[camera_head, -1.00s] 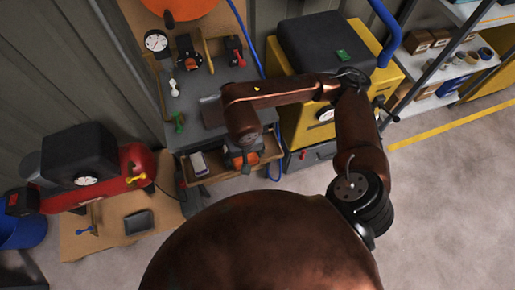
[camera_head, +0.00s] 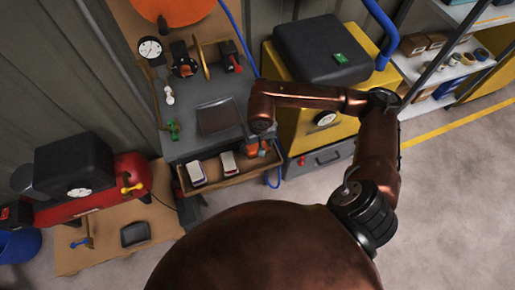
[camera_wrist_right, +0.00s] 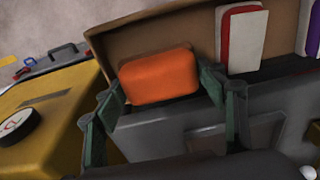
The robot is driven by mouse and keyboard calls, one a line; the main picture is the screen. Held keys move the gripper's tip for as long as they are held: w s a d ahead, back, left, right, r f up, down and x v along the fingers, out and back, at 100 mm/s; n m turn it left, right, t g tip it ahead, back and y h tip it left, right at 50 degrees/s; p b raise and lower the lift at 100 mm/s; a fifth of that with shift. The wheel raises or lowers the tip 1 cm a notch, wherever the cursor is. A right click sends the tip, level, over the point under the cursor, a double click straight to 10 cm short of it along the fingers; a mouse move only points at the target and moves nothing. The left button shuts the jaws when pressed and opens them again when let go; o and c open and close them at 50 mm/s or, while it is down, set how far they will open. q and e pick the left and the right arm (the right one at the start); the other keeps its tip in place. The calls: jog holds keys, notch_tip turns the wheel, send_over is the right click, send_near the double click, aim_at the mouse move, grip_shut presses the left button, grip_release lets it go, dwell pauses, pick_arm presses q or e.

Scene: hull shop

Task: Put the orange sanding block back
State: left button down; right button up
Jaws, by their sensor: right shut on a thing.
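The orange sanding block (camera_wrist_right: 160,77) sits between the two green-grey fingers of my right gripper (camera_wrist_right: 163,88) in the right wrist view. The gripper is shut on it. In the head view my right gripper (camera_head: 258,150) is at the right end of a brown open drawer (camera_head: 212,182) on the bench front, and my arm link partly covers it. In the wrist view the block shows against the inside of the drawer (camera_wrist_right: 150,42). I cannot tell whether it touches the drawer floor. My left gripper is not in view.
A white-and-red block (camera_head: 228,163) and a white-and-purple block (camera_head: 197,172) lie in the drawer left of my gripper. A yellow cabinet (camera_head: 300,125) stands right of the bench. A grey plate (camera_head: 217,117) lies on the bench top. Floor at right is clear.

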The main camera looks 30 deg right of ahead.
jog(key=shift+w+d+f, duration=0.1)
jog(key=shift+d+f, duration=0.05)
jog(key=shift+f, duration=0.1)
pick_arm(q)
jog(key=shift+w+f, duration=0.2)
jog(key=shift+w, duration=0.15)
pick_arm(e)
jog(key=shift+w+d+f, duration=0.1)
jog(key=shift+f, duration=0.75)
jog(key=shift+w+d+f, duration=0.1)
jog(key=shift+f, duration=0.75)
pick_arm(q)
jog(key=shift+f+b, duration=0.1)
jog(key=shift+b, duration=0.2)
pick_arm(e)
jog(key=shift+f, duration=0.1)
jog(key=o, duration=0.8)
jog(key=shift+s+f, duration=0.1)
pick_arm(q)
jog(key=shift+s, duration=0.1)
pick_arm(e)
jog(key=o, duration=0.5)
